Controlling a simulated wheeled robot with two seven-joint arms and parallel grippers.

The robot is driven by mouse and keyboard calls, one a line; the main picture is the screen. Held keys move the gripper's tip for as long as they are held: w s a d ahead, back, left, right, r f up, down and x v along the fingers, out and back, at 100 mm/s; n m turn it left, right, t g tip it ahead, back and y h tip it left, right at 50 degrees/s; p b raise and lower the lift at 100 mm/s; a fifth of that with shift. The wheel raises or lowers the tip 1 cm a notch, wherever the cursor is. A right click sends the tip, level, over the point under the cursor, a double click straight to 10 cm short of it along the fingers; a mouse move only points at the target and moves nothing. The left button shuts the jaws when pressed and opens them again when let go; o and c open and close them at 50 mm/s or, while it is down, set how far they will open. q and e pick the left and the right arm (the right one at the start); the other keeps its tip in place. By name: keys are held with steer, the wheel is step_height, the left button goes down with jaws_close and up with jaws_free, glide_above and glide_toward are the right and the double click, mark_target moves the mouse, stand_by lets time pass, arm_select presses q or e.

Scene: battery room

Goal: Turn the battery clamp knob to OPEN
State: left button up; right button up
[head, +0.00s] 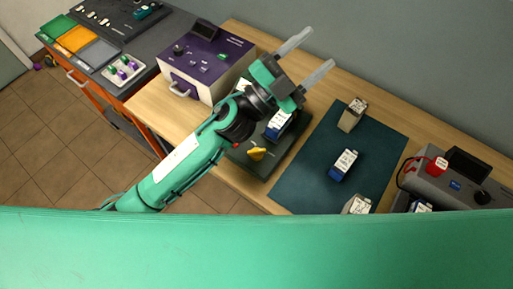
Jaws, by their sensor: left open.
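The yellow clamp knob (257,153) sits on the front of a dark clamp base (262,168), with its lever lying slantwise. The lettering around it is too small to read. A blue and white battery (277,125) stands in the clamp, partly hidden by my left arm. My left gripper (319,48) is open and empty, beyond the clamp, with its two grey fingers pointing up and to the right. My left forearm crosses just left of the knob and does not seem to touch it. My right gripper is out of view.
A purple and white device (207,62) stands left of the arm. Right of the clamp, a dark mat (330,130) holds a blue battery (343,165) and beige ones (352,115). A grey charger (445,182) with a red part is far right. Open mat lies between.

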arm_select(q)
steer(key=s+d+m+g+h, duration=0.2)
steer(key=s+d+m+g, duration=0.45)
steer(key=m+g, duration=0.5)
steer(key=s+d+f+m+g+y, duration=0.1)
steer(key=s+f+m+g+y, duration=0.5)
steer(key=s+m+g+y, duration=0.15)
steer(key=m+t+y, duration=0.2)
steer(key=t+y, duration=0.5)
steer(key=y, duration=0.8)
glide_toward(256, 150)
steer(key=f+p, duration=0.2)
steer(key=f, duration=0.2)
steer(key=f+p, duration=0.3)
steer(key=f, duration=0.1)
steer(key=shift+d+f, duration=0.25)
steer(key=shift+f, duration=0.65)
steer(key=shift+c, duration=0.2)
